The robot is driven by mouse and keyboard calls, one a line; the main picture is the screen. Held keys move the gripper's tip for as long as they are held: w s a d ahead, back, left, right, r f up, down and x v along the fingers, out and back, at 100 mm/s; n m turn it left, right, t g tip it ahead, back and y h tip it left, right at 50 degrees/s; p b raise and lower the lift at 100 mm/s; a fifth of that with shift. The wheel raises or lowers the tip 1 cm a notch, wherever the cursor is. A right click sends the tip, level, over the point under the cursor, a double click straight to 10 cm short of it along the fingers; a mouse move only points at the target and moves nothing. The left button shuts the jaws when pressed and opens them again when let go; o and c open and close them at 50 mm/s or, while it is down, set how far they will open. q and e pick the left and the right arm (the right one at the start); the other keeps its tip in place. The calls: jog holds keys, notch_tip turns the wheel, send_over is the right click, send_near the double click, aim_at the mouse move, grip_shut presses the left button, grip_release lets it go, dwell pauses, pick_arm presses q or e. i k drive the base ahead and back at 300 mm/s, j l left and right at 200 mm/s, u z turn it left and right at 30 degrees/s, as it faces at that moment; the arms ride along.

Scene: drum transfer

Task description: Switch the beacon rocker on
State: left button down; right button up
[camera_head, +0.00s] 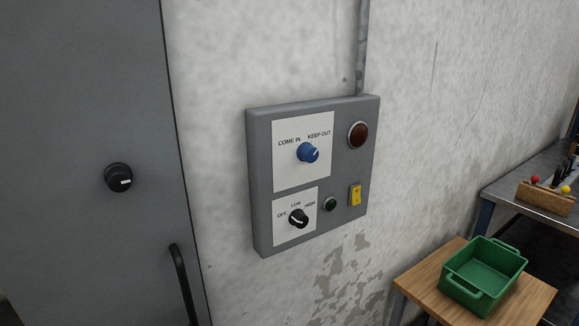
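A yellow rocker switch (355,195) sits at the lower right of a grey control box (257,190) on the wall. It is small here, and I cannot tell which way it is tipped. No label shows beside it. A dark red-brown round lamp (357,135) sits above it and looks unlit. A small dark green round lamp or button (330,204) is to its left. A blue knob (308,152) is on the upper white plate, between COME IN and KEEP OUT. A black knob (298,218) is on the lower plate marked OFF, LOW, HIGH. Neither gripper is in view.
A grey door (80,90) with a black round knob (118,178) and a black handle (182,285) is at the left. A green crate (484,275) stands on a wooden table (415,285) at the lower right. A metal bench (510,193) stands behind. Nothing blocks the box.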

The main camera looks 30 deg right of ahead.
aim_at(356, 199)
jog(key=z, duration=1.35)
